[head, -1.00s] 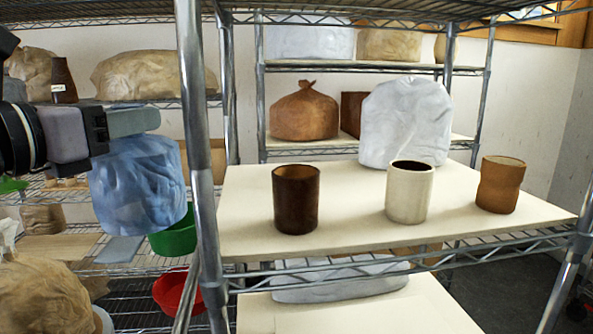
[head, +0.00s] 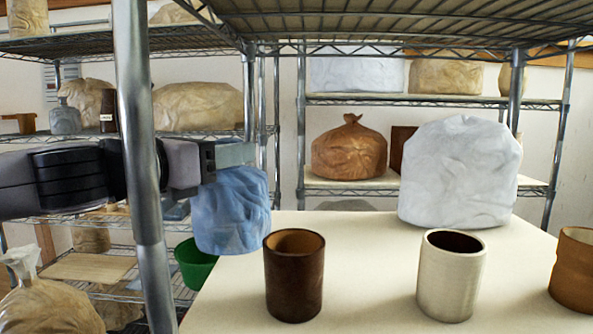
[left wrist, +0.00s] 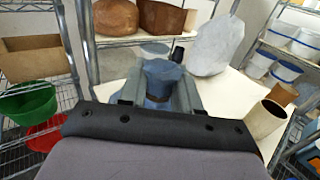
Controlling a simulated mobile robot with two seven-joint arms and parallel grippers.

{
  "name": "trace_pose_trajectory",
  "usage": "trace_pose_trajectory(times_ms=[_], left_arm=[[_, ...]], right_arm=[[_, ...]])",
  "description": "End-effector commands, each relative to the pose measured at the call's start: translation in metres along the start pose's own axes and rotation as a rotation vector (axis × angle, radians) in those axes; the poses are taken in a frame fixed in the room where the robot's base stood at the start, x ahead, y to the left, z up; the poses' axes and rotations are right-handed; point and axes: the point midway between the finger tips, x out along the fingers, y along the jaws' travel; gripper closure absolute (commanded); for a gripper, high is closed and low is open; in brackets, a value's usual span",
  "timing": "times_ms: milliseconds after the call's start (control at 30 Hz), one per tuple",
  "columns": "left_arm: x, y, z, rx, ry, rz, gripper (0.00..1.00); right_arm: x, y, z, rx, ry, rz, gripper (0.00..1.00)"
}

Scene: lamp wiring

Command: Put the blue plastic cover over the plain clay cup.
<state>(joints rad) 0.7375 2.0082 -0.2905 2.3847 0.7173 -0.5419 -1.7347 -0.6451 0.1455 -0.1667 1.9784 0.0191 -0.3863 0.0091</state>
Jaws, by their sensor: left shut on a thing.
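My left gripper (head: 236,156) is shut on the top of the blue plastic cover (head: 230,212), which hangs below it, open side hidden. In the left wrist view, the cover (left wrist: 160,75) shows between the fingers. In the head view, the cover is at the shelf's left edge, just behind and left of a dark brown cup (head: 294,285). A cream cup (head: 450,285) stands right of that. The plain orange-brown clay cup (head: 575,275) stands uncovered at the far right, partly cut off by the frame. My right gripper is not in view.
The cups stand on a pale shelf board (head: 375,265). A large white cover (head: 460,170) stands at the back of the board. A metal post (head: 140,170) rises in front of my left arm. A green bowl (head: 194,264) is below left.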

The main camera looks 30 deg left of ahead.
Motion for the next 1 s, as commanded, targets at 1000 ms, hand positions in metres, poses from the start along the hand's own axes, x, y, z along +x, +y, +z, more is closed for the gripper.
trace_pose_trajectory(times_ms=[1000], left_arm=[[0.088, 0.002, 0.004, -0.01, -0.003, 0.002, 1.0]], right_arm=[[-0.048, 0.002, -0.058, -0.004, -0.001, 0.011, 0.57]])
